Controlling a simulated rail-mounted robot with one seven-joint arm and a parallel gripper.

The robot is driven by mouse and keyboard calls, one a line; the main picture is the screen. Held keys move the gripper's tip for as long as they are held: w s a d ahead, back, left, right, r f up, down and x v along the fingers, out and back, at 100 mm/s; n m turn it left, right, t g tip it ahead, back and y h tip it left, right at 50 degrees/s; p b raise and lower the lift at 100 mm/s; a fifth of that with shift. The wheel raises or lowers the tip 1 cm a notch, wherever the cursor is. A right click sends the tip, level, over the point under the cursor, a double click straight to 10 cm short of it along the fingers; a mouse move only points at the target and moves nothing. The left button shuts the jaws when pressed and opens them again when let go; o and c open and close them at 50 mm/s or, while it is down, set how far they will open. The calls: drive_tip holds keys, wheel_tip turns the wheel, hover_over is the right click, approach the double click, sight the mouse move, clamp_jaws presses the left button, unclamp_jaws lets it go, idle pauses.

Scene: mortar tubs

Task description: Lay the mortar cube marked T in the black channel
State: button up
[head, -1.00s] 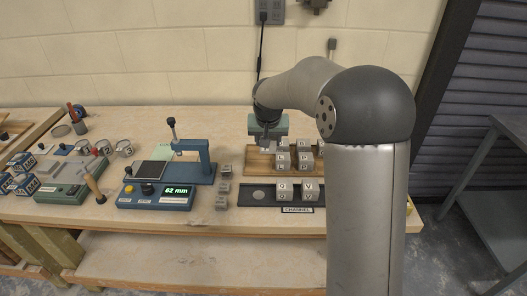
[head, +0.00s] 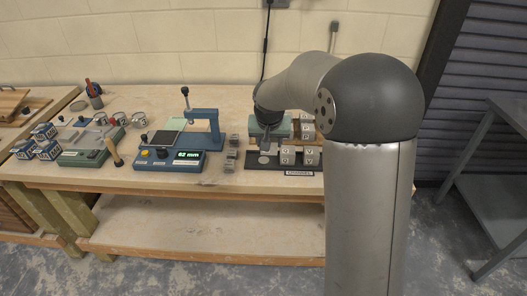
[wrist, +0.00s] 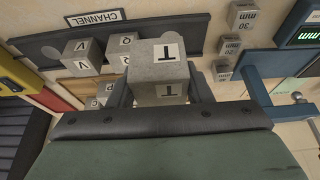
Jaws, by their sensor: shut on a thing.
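My gripper (wrist: 158,88) is shut on a grey mortar cube marked T (wrist: 158,62), with the letter T on two visible faces. In the wrist view the cube shows in front of the black channel (wrist: 190,33), which has a label reading CHANNEL. In the head view the black channel (head: 254,166) lies at the bench front, with cubes marked Q (head: 287,155) and V (head: 311,155) standing in its right part. My gripper (head: 266,143) is over the channel's left part there; the T cube is hard to make out in this view.
More lettered cubes (head: 307,130) stand on a wooden board behind the channel, partly hidden by my arm. Several small grey gauge blocks (head: 232,152) stand left of the channel. Further left is a blue measuring device (head: 180,155) reading 62 mm.

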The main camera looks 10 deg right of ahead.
drive_tip(key=p, duration=0.1)
approach(264, 157)
drive_tip(key=shift+w+d+f, duration=0.25)
drive_tip(key=shift+w+f, duration=0.2)
drive_tip(key=shift+w, duration=0.05)
drive_tip(key=shift+w+f, duration=0.55)
drive_tip(key=shift+f, duration=1.6)
drive_tip(key=shift+f, duration=0.1)
drive_tip(key=shift+f, duration=0.15)
drive_tip(key=o, duration=1.2)
drive_tip(key=shift+s, duration=0.1)
drive_tip(key=shift+c, duration=0.2)
